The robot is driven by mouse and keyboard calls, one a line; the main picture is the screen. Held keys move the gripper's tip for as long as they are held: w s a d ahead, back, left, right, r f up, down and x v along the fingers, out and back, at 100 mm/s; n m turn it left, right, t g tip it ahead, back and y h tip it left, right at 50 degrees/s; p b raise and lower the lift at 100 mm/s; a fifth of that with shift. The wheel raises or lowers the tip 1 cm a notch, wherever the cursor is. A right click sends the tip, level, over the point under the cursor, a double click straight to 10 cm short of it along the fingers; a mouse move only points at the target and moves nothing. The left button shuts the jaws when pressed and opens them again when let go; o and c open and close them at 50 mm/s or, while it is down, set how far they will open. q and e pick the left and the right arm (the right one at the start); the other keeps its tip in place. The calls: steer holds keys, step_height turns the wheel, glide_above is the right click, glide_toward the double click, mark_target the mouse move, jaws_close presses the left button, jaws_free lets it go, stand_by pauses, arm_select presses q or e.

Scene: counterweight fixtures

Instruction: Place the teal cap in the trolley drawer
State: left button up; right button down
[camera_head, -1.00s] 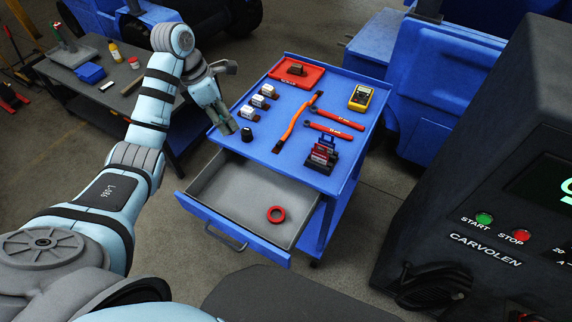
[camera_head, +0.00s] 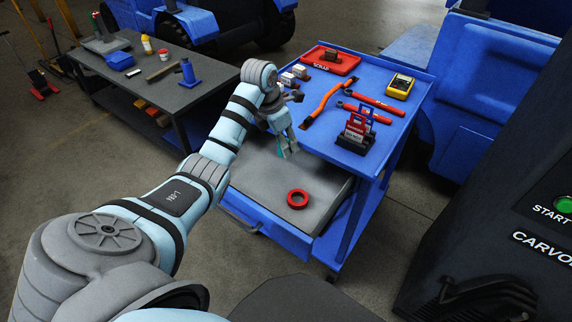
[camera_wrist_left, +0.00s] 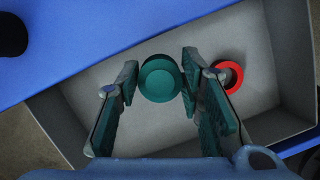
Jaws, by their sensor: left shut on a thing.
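The teal cap (camera_wrist_left: 160,80) is round and sits between the two fingers of my left gripper (camera_wrist_left: 153,85), which is shut on it. In the head view my left gripper (camera_head: 287,152) hangs over the back part of the open trolley drawer (camera_head: 335,218), by the edge of the trolley top. The cap is hard to make out there. In the left wrist view the grey drawer floor (camera_wrist_left: 185,120) lies below the cap. My right gripper is not in view.
A red ring (camera_head: 297,199) lies in the drawer. The blue trolley top (camera_head: 315,135) holds a red tray (camera_head: 330,60), a yellow meter (camera_head: 400,86), wrenches and a tag rack (camera_head: 356,132). A workbench (camera_head: 195,93) stands behind at the left. The drawer floor around the ring is clear.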

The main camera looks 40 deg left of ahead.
mark_target(278, 145)
arm_select(q)
steer(key=x, duration=0.2)
steer(key=s+b+x, duration=0.1)
steer(key=x, duration=0.5)
steer(key=shift+s+a+f, duration=0.3)
steer(key=shift+a+f, duration=0.1)
steer(key=shift+f+b, duration=0.1)
steer(key=shift+b, duration=0.25)
steer(key=o, duration=0.8)
steer(key=shift+c, duration=0.2)
steer(key=p+v, duration=0.3)
steer(key=v, duration=0.8)
steer(key=shift+r, duration=0.25)
steer(key=shift+s+a+r, duration=0.1)
steer(key=shift+s+r, duration=0.1)
steer(key=shift+r, duration=0.25)
steer(key=shift+f, duration=0.1)
